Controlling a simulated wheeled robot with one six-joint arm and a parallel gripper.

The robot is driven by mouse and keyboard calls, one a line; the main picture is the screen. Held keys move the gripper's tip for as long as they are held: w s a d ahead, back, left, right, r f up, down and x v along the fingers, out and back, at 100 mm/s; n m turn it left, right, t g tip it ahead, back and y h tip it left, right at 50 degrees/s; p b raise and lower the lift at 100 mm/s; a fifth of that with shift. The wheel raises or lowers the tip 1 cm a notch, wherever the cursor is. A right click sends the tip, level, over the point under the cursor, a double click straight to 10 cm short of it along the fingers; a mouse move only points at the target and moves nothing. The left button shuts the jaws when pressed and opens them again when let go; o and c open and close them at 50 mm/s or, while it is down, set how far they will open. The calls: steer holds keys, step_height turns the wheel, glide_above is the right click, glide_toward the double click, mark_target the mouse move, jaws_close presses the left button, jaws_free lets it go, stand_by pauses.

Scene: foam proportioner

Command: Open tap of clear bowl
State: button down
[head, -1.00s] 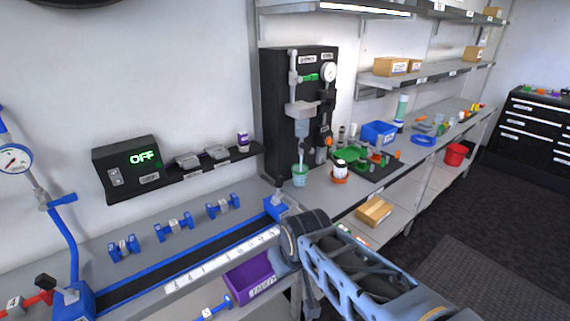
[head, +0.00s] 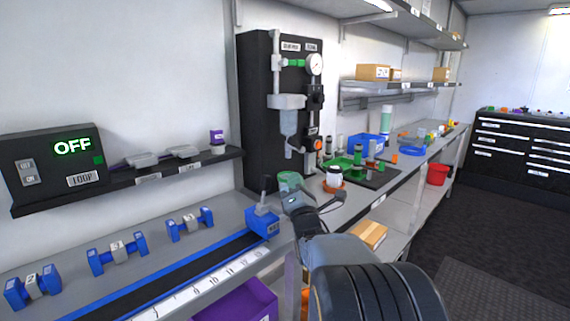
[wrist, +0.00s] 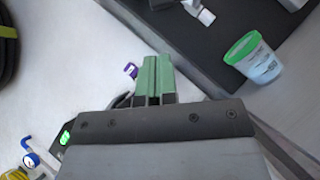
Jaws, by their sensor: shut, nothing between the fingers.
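The clear bowl (head: 289,122) hangs under a grey housing on the black panel in the head view. A small pale tap or outlet (head: 289,152) shows at its lower end; the handle position is too small to tell. In the wrist view my gripper (wrist: 157,65) has green fingers pressed together, empty. The green-rimmed cup (wrist: 255,60) is to their right, apart from them. A pale fitting (wrist: 204,14) shows near the top; I cannot tell whether it is the tap.
A white jar (head: 333,177) stands right of the cup on the bench. A blue vise-like block (head: 262,221) sits left of my arm. A control box reading OFF (head: 60,165) is on the left wall shelf. The floor at right is clear.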

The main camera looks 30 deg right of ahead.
mark_target(297, 145)
steer(key=p+x, duration=0.1)
steer(key=x, duration=0.9)
steer(key=shift+r+n+t, duration=0.25)
steer(key=shift+n+t, duration=0.05)
steer(key=shift+n, duration=0.1)
steer(key=shift+s, duration=0.15)
